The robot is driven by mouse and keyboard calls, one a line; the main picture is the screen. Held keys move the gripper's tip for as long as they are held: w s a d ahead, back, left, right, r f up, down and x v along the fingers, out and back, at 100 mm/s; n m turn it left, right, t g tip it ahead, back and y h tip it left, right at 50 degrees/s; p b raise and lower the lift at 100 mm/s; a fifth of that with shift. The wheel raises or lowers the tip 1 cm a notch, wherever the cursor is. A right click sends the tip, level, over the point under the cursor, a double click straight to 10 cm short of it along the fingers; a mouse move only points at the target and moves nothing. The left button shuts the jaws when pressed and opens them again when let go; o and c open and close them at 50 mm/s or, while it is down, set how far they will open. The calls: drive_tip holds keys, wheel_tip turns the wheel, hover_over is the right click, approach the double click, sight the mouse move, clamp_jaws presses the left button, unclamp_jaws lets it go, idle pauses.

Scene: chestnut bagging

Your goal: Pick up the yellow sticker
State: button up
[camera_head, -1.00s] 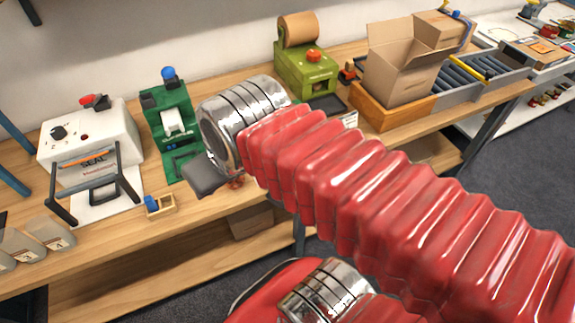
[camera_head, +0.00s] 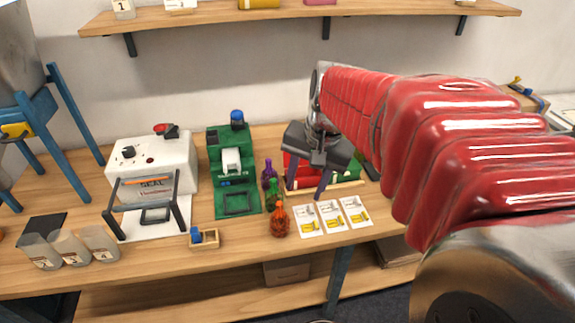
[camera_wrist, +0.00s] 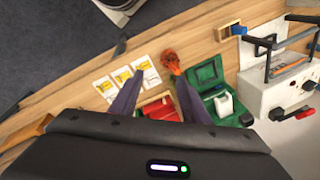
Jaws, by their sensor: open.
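Three white cards with yellow marks lie in a row near the front of the bench: a left card (camera_head: 307,219), a middle card (camera_head: 332,217) and a right card (camera_head: 356,211). They also show in the wrist view, left of centre (camera_wrist: 122,76). I cannot tell which yellow mark is the sticker. My gripper (camera_head: 305,192) points down above the bench, just behind the cards, with its two dark fingers apart and nothing between them. In the wrist view the fingers (camera_wrist: 157,82) are spread, with one fingertip near the cards and the other near the orange bottle.
Purple (camera_head: 269,174), green (camera_head: 274,194) and orange (camera_head: 278,220) bottles stand left of the cards. A red tray (camera_wrist: 158,108) lies below my gripper. A green machine (camera_head: 234,175), a white sealer (camera_head: 155,170) and a small wooden box (camera_head: 204,238) stand further left.

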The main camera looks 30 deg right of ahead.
drive_tip(key=d+f+m+y, duration=0.1)
drive_tip(key=d+f+m, duration=0.2)
drive_tip(key=d, duration=0.4)
drive_tip(key=d+f+m+y, duration=0.1)
drive_tip(key=d+f+m, duration=0.2)
drive_tip(key=d, duration=0.4)
drive_tip(key=d+f+m+g+y, duration=0.1)
drive_tip(key=d+f+m, duration=0.3)
drive_tip(key=d, duration=0.3)
drive_tip(key=shift+w+m+y, duration=0.3)
drive_tip(key=shift+w+m, duration=0.05)
drive_tip(key=shift+m, duration=0.35)
drive_tip(key=shift+f, duration=0.15)
approach(338, 222)
drive_tip(key=shift+a+f, duration=0.25)
drive_tip(key=shift+f, duration=0.25)
drive_tip(key=shift+x, duration=2.65)
drive_tip(key=shift+c, duration=0.4)
